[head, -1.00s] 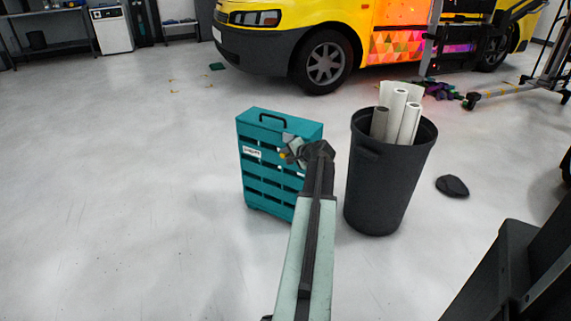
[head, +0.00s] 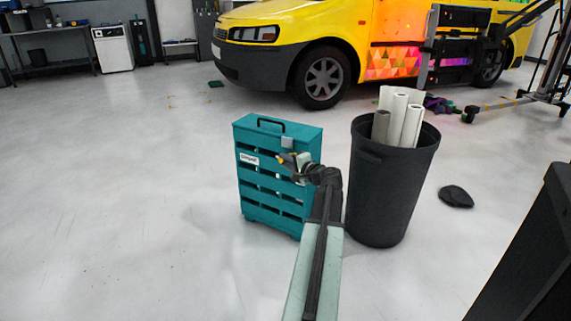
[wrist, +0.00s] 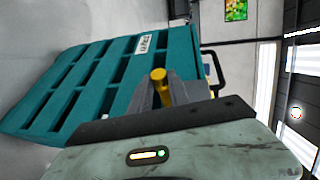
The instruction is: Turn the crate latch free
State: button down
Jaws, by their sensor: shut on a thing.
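The teal slatted crate (head: 262,205) stands upright on the floor, with a black handle on top and a white label on its front. It also fills the left of the wrist view (wrist: 95,75), tilted by the camera's angle. A yellow latch knob (wrist: 158,74) shows between my fingertips in the wrist view. A grey plate (head: 287,142) sits at the crate's upper right front. My gripper (wrist: 160,92) is shut on the yellow latch, close to the crate's front. In the head view my gripper (head: 291,160) hides part of the crate's right side.
A black bin (head: 385,205) with white rolls (head: 400,115) stands just right of the crate and my arm. A dark object (head: 456,196) lies on the floor further right. A yellow van (head: 310,45) is behind. The floor left of the crate is clear.

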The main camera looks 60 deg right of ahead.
jog(key=shift+w+a, duration=0.1)
jog(key=shift+w, duration=0.05)
jog(key=c, duration=1.3)
grip_release()
jog(key=shift+o, duration=0.2)
jog(key=p+v, duration=0.1)
jog(key=v, duration=0.6)
jog(key=shift+s, duration=0.4)
